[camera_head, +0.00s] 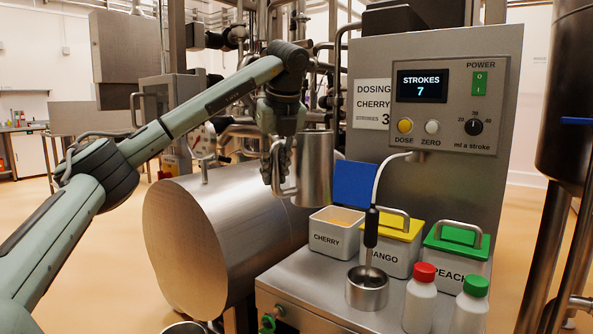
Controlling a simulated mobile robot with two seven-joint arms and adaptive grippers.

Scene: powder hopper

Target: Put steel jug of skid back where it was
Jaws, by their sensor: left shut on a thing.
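The steel jug (316,172) is a shiny cylinder in the middle of the head view. My left gripper (279,172) is shut on it at its left side, where the handle is. The jug looks upright and is held up in front of the machinery, at the left of the cherry bin. Its inside is hidden. The gripper's fingers partly cover the handle. My right gripper is not in view.
A steel bench (312,283) carries a cherry bin (334,236) with its blue lid (354,184) raised, lidded mango and peach bins (455,250), a steel cup (367,291) and two bottles (420,300). A large horizontal steel cylinder (215,245) lies left. The counter reads 7.

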